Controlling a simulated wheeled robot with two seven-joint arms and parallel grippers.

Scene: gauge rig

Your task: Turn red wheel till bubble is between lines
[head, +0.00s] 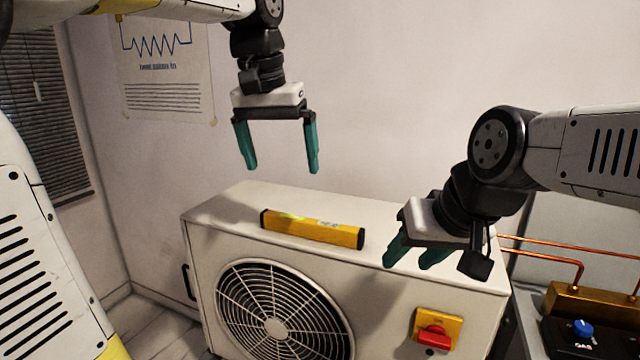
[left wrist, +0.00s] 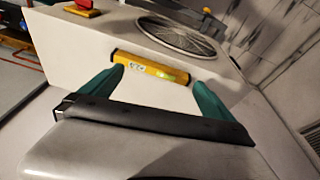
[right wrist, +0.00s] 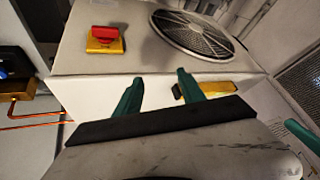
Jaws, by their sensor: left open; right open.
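A yellow spirit level (head: 312,229) with black ends lies on top of the white fan unit (head: 390,285). It also shows in the left wrist view (left wrist: 150,68) and partly in the right wrist view (right wrist: 215,88). A greenish vial shows on it, but the bubble and lines are too small to read. A red knob (head: 434,337) sits on a yellow plate on the unit's front; it also shows in the right wrist view (right wrist: 104,33). No other red wheel is visible. My left gripper (head: 282,168) is open and empty above the level. My right gripper (head: 405,262) is open and empty above the unit's right part.
A round fan grille (head: 285,315) fills the unit's front left. At the right are copper pipes (head: 555,257), a brass block (head: 590,303) and a blue knob (head: 582,328) on a dark box. A poster (head: 160,70) hangs on the wall behind.

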